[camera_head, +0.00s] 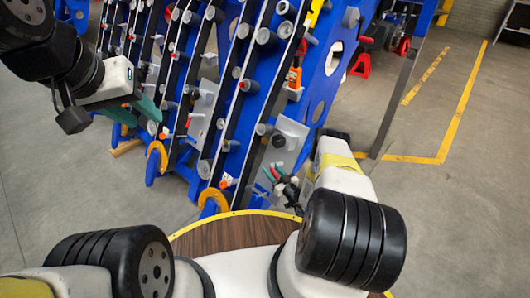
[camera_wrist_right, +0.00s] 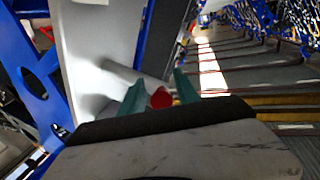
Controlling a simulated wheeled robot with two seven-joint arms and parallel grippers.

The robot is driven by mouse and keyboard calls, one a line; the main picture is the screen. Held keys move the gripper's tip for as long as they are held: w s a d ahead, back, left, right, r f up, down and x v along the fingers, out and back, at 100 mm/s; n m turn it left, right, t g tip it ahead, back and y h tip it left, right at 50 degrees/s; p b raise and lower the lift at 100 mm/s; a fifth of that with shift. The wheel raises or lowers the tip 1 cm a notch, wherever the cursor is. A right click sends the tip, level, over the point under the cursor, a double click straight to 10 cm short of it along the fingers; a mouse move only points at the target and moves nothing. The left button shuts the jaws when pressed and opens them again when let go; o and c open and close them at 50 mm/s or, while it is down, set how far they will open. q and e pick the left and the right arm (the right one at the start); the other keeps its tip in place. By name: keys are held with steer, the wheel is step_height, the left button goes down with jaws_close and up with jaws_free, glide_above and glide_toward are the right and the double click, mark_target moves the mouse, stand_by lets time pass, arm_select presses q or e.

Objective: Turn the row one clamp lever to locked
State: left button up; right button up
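The lever between my right gripper's fingers is a short grey rod with a red tip (camera_wrist_right: 161,98), mounted on a light grey plate (camera_wrist_right: 98,50) in the right wrist view. My right gripper (camera_wrist_right: 160,92) is open, with one teal finger on each side of the red tip and a gap showing. In the head view the right gripper (camera_head: 276,177) is at the lower right of the blue chassis (camera_head: 265,75), partly hidden by its wrist. My left gripper (camera_head: 142,108) appears open and empty, in front of the chassis's left part. I cannot tell which lever belongs to row one.
Several other grey rollers and red-tipped rods (camera_head: 243,86) stick out along the slanted black rails. Orange rings (camera_head: 213,197) sit at the chassis's lower edge. A red stand (camera_head: 361,62) is behind at the right. The floor (camera_head: 440,200) at the right is clear.

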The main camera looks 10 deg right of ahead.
steer(key=shift+c, duration=0.2)
jaws_close()
steer(key=shift+d, duration=0.3)
stand_by(0.9)
